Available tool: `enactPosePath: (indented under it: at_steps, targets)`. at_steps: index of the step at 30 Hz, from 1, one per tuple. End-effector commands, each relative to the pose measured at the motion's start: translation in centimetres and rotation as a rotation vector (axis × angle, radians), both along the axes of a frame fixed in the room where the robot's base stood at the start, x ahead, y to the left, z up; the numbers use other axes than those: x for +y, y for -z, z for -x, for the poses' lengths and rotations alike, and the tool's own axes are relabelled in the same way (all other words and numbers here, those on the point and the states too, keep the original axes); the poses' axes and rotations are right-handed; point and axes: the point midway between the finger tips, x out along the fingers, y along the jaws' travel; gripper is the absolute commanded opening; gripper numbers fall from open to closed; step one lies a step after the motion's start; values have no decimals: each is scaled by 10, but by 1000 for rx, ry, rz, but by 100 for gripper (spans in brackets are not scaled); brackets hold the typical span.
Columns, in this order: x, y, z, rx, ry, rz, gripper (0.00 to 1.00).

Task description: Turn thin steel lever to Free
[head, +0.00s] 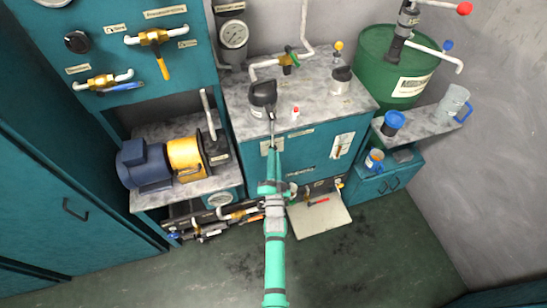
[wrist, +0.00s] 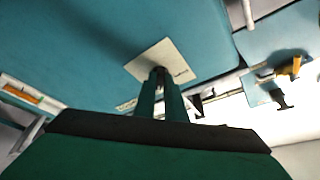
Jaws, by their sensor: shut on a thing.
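The thin steel lever (head: 271,127) shows in the head view as a narrow grey rod at the upper front of the teal cabinet, just beyond my fingertips. My gripper (head: 272,151) reaches up to it and is shut on it. A pale label plate (head: 264,147) sits on the cabinet front behind the fingers. In the wrist view the plate (wrist: 162,58) lies just beyond the tips of my gripper (wrist: 158,76). A small dark end shows between the tips; most of the lever is hidden there. The plate's wording is too small to read.
A black-topped container (head: 263,94) and a small red-capped item (head: 295,113) stand on the worktop (head: 310,108) above. A blue and yellow motor unit (head: 185,155) is at left. An open flap (head: 320,220) juts out low at right. The floor in front is clear.

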Motion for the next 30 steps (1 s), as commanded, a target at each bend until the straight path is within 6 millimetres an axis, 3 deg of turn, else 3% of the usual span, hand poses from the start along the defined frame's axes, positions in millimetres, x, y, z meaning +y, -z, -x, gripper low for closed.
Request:
enactPosePath:
  at_steps: [11, 30]
  targets:
    - [-4, -2, -4, -52, 6, 152, 0]
    - [-11, -2, -6, -239, 8, 721, 0]
